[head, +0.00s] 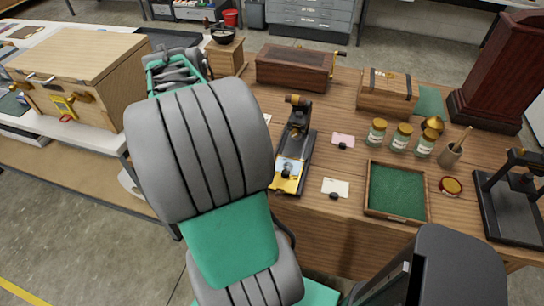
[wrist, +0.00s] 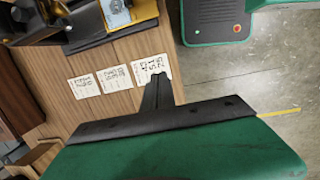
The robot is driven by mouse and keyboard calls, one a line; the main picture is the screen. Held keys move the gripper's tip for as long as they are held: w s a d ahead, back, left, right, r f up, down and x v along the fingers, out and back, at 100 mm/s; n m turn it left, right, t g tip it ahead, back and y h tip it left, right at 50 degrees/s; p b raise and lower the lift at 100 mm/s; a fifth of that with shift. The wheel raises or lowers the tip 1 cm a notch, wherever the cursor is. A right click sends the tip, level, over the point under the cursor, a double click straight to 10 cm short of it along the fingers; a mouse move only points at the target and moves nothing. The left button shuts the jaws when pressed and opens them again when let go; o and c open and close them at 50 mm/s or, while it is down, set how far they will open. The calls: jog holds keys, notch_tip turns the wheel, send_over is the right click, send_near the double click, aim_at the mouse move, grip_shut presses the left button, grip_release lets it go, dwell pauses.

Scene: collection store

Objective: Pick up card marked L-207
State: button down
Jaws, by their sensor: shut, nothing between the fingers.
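Three pale cards with dark markings lie in a row on the wooden table in the wrist view: a left card (wrist: 86,83), a middle card (wrist: 117,78) and a right card (wrist: 152,68). Their print is too blurred for me to read, so I cannot tell which is L-207. My gripper (wrist: 158,78) is shut and empty, its dark fingertips overlapping the lower edge of the right card in this view. I cannot tell whether they touch it. In the head view my arm hides the gripper.
A black-and-brass device (head: 293,150) stands on the table.

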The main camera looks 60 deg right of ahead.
aim_at(288, 167)
jog(key=s+d+g+y, duration=0.1)
jog(key=s+d, duration=0.4)
jog(key=x, duration=1)
jog(key=shift+s+d+f, duration=0.15)
jog(key=shift+s+d, duration=0.15)
jog(key=shift+s, duration=0.15)
jog(key=s+p, duration=0.1)
jog(key=s, duration=0.1)
jog(key=shift+s+d, duration=0.2)
jog(key=shift+s, duration=0.15)
jog(key=shift+s+d, duration=0.1)
jog(key=shift+s, duration=0.35)
